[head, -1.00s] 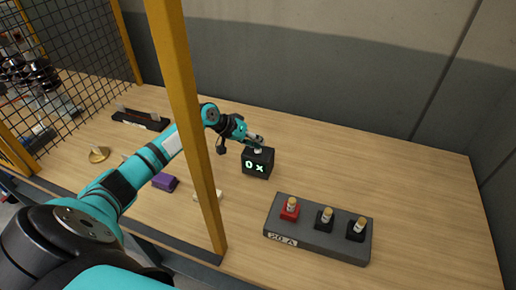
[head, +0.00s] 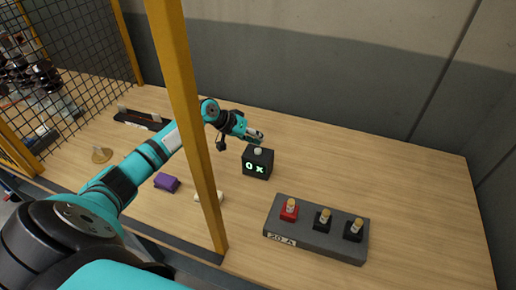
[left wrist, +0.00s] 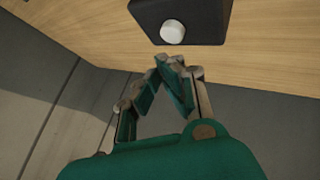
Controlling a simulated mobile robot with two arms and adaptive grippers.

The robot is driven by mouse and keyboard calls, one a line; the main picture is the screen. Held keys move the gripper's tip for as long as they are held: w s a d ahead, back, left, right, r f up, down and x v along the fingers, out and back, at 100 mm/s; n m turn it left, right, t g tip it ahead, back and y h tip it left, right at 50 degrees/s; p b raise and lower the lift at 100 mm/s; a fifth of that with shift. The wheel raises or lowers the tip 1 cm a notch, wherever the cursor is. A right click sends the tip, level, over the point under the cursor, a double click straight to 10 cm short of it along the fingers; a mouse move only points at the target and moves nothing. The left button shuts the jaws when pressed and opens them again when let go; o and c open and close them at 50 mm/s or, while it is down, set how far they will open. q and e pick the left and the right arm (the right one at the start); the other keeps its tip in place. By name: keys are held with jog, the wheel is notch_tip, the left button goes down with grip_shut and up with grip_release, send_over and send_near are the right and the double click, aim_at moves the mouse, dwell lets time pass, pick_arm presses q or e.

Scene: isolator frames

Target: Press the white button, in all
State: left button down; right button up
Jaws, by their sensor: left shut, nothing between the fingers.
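The white button (head: 258,151) sits on top of a black box (head: 257,165) whose front display reads "0 x". In the left wrist view the white button (left wrist: 172,31) shows as a round cap on the dark box (left wrist: 205,18). My left gripper (head: 259,137) is shut and empty, just behind and above the button in the head view. In the left wrist view the left gripper's fingertips (left wrist: 172,62) lie below the button in the picture, apart from it. My right gripper is not in view.
A grey block (head: 315,232) with one red and two black posts, labelled "20 A", stands front right. A yellow post (head: 186,120) rises in front of my left arm. A purple block (head: 166,182) and a white piece (head: 208,198) lie left. The table's right side is clear.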

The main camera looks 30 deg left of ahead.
aim_at(257, 149)
pick_arm(q)
notch_tip(257, 149, up, 4)
jog(key=p, duration=0.3)
jog(key=shift+r, duration=0.15)
dwell(0.7)
